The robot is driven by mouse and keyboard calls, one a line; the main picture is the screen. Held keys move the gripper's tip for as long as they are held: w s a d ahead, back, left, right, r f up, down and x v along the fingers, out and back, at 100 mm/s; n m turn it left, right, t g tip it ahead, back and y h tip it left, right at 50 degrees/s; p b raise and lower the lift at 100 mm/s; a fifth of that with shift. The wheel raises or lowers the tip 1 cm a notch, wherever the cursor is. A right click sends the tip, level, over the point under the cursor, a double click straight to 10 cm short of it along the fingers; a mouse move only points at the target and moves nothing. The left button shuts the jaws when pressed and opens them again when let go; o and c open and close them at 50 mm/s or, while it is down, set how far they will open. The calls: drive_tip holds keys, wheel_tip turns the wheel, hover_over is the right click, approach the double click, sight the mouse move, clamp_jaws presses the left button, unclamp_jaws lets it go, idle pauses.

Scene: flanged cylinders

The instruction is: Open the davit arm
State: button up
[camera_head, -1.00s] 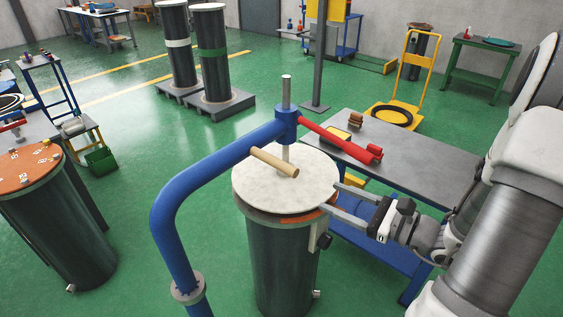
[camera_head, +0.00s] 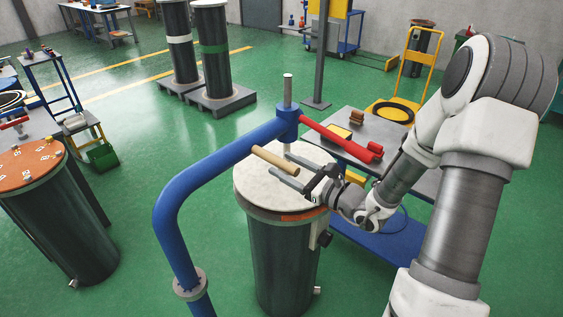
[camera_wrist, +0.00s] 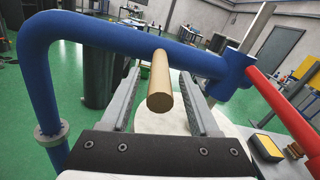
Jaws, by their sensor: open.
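The blue davit arm (camera_head: 215,164) rises from a flanged post at the left of the cylinder and bends over to a blue collar (camera_head: 287,122) above the pale round lid (camera_head: 258,186). A tan wooden handle (camera_head: 274,161) sticks out from the arm; in the wrist view the handle (camera_wrist: 160,85) points toward me between the fingers. A red bar (camera_head: 340,137) extends right from the collar. My gripper (camera_head: 286,165) is open beside the handle's end, over the lid. In the wrist view my gripper (camera_wrist: 158,88) has a finger on each side of the handle, apart from it.
A grey workbench (camera_head: 375,145) with small items stands behind my arm. Another cylinder with an orange top (camera_head: 32,168) stands at the left.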

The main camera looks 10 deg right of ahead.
drive_tip(key=shift+x, duration=0.95)
drive_tip(key=shift+c, duration=0.4)
clamp_jaws()
idle(0.4)
